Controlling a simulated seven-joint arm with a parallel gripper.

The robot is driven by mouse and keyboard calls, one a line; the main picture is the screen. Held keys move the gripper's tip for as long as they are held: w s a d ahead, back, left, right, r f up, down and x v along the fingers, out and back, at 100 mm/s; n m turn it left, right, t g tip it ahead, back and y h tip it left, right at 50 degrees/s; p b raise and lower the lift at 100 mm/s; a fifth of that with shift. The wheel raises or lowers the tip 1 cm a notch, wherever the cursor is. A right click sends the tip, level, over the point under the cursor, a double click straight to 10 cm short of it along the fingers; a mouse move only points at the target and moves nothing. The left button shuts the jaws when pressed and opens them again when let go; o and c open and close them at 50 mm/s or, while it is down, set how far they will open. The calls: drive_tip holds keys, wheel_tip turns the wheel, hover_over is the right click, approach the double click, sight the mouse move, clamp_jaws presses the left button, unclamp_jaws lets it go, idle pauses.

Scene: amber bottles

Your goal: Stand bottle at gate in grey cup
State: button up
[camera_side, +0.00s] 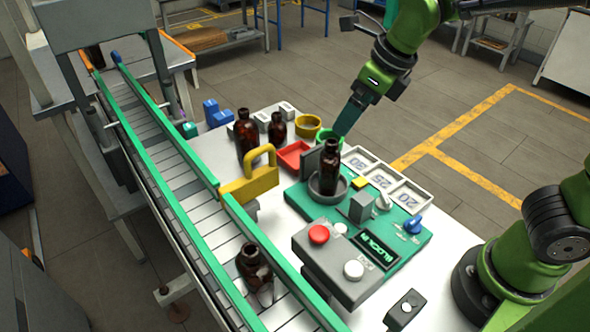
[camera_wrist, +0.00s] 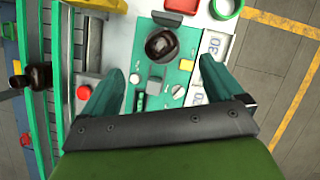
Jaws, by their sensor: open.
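A dark amber bottle (camera_side: 329,172) stands upright in the grey cup (camera_side: 316,190) on the green panel (camera_side: 408,262). From above, this bottle also shows in the wrist view (camera_wrist: 160,44). Another amber bottle (camera_side: 253,268) stands on the conveyor, on the near side of the yellow gate (camera_side: 250,184); it also shows at the left of the wrist view (camera_wrist: 38,77). My gripper (camera_side: 346,122) is above the panel, higher than the cup's bottle and apart from it. In the wrist view my gripper (camera_wrist: 161,67) has its fingers wide apart with nothing between them.
Two more amber bottles (camera_side: 245,138) (camera_side: 277,130) stand on the white table behind the gate. A red tray (camera_side: 292,155), a green cup (camera_side: 328,138) and a yellow cup (camera_side: 307,124) are near them. A grey box with a red button (camera_side: 319,234) stands in front of the panel.

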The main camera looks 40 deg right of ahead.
drive_tip(key=s+d+n+t, duration=0.1)
drive_tip(key=s+n, duration=0.4)
drive_tip(key=n, duration=0.9)
drive_tip(key=s+d+r+n+t, duration=0.1)
drive_tip(key=s+n, duration=0.5)
drive_tip(key=n, duration=0.7)
drive_tip(key=shift+d+r+n+t+y, duration=0.3)
drive_tip(key=shift+d+n+t, duration=0.1)
drive_tip(key=shift+d, duration=0.5)
drive_tip(key=shift+s, duration=0.1)
